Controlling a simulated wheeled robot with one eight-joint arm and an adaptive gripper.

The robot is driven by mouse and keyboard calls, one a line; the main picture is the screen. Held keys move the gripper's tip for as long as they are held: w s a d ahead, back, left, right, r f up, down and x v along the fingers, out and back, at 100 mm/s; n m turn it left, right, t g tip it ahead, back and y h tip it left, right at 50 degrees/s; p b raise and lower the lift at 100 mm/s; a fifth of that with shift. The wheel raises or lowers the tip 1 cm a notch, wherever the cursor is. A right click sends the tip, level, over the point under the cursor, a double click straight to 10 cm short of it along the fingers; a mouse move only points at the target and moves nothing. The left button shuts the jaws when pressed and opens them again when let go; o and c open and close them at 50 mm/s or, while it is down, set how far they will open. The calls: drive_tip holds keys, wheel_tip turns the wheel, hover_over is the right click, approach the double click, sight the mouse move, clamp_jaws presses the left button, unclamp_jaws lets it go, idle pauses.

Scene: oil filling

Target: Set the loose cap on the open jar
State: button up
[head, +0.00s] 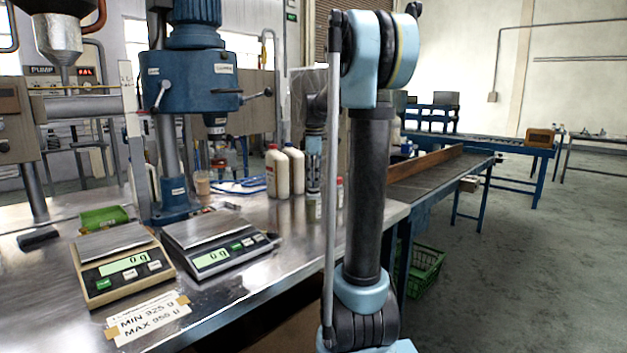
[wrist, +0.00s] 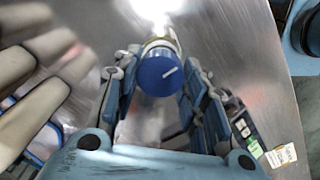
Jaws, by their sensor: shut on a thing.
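The blue cap (wrist: 160,76), with a white line on its top, is between the two fingers of my gripper (wrist: 157,88) in the wrist view. My gripper is shut on it. A pale jar with a yellowish rim (wrist: 160,43) shows just beyond the cap, which hides most of its top. In the head view, my gripper (head: 313,188) points down over a small jar (head: 312,210) on the steel bench, partly behind my arm. I cannot tell whether the cap touches the jar.
White bottles (head: 276,172) stand just left of my gripper. A small red-capped bottle (head: 340,190) stands to its right. Two scales (head: 122,262) (head: 218,245) sit at the bench's front left. The bench's right edge is close by.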

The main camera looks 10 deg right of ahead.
drive_tip(key=shift+f, duration=1)
idle(1.2)
drive_tip(key=o, duration=0.8)
drive_tip(key=shift+r, duration=0.15)
